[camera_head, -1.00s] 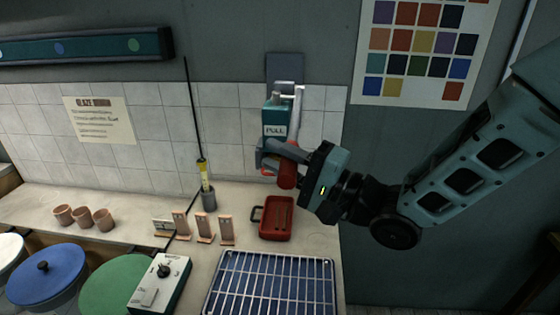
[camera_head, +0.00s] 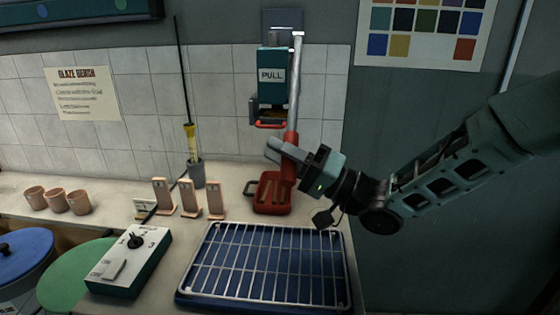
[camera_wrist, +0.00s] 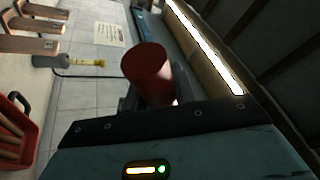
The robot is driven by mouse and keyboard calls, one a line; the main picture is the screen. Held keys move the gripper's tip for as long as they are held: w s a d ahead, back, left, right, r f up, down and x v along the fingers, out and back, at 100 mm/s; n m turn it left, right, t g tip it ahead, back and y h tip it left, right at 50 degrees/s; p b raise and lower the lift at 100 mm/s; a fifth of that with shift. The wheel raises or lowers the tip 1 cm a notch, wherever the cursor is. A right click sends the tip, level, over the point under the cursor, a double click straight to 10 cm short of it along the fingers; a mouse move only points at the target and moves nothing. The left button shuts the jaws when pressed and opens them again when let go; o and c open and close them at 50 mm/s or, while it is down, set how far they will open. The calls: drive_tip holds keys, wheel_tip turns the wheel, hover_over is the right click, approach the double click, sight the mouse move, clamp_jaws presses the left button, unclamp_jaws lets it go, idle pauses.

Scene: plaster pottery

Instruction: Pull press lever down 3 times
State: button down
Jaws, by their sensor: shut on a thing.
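The press (camera_head: 272,76) is a teal wall-mounted body with a "PULL" label. Its lever (camera_head: 296,85) is a pale metal bar hanging from the top right of the press, with a red grip at its lower end. My gripper (camera_head: 278,152) is shut on the red grip. In the wrist view the red grip (camera_wrist: 147,66) shows as a round red end between the fingers, which are partly hidden behind it. The lever hangs almost straight down, with its grip just above the red tray.
A red tray (camera_head: 258,208) with clay strips sits below the press. A wire rack (camera_head: 275,262) covers the front bench. Wooden stands (camera_head: 188,197), a control box (camera_head: 130,262) and small terracotta pots (camera_head: 56,202) are to the left. A thin rod stands in a grey holder (camera_head: 196,174).

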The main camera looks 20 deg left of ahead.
drive_tip(key=shift+w+a+f+n+b, duration=0.1)
drive_tip(key=shift+w+f+n+b, duration=0.25)
drive_tip(key=shift+w+f+b, duration=0.25)
drive_tip(key=shift+w+a+f+n+b, duration=0.1)
drive_tip(key=shift+w+f+n+b, duration=0.3)
drive_tip(key=shift+f, duration=0.4)
drive_tip(key=c, duration=1.1)
unclamp_jaws()
drive_tip(key=shift+r, duration=0.1)
drive_tip(key=shift+g, duration=0.4)
drive_tip(key=b+v, duration=0.2)
drive_tip(key=v, duration=1.5)
drive_tip(key=shift+s+d+b, duration=0.1)
drive_tip(key=shift+d+b, duration=0.1)
drive_tip(key=shift+b, duration=0.2)
